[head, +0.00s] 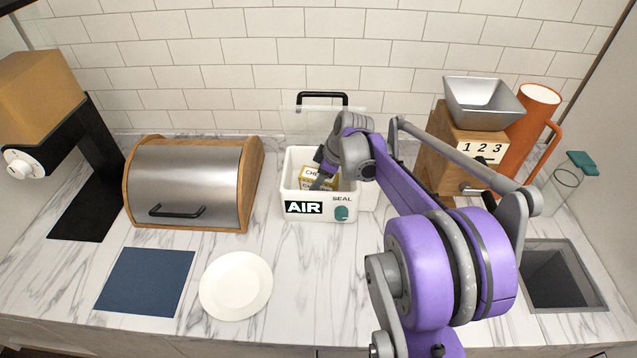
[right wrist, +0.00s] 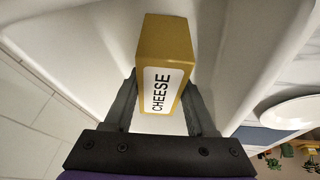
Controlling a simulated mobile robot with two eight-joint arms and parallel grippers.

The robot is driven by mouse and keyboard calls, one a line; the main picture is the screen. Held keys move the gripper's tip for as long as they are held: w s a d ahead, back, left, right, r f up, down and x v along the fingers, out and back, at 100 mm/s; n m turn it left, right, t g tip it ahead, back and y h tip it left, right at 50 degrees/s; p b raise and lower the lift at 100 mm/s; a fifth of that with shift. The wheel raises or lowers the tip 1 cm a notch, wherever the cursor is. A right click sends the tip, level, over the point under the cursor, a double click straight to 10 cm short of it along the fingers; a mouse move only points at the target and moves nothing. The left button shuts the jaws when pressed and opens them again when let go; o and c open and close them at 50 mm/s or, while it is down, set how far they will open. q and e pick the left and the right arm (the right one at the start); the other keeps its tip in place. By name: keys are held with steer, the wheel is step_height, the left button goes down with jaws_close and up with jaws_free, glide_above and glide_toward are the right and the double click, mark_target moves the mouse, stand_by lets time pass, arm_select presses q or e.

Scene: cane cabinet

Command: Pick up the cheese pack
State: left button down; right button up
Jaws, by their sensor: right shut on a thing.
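The cheese pack (head: 318,174) is a yellow block with a white label, inside the white box marked AIR SEAL (head: 290,187). In the right wrist view the cheese pack (right wrist: 179,45) sits between the two fingers of my right gripper (right wrist: 160,100), its CHEESE label facing the camera. My right gripper (head: 322,177) reaches down into the box and is shut on the pack. In the head view the arm and the box's front wall hide part of the pack. Whether the pack touches the box floor cannot be told. My left gripper is not in view.
A clear lid (head: 308,121) with a black handle stands behind the box. A wooden bread bin (head: 190,180) is to the left, a grinder (head: 462,150) to the right. A white plate (head: 236,286) and blue mat (head: 146,281) lie in front. Counter right of the plate is clear.

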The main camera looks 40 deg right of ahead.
jaws_close()
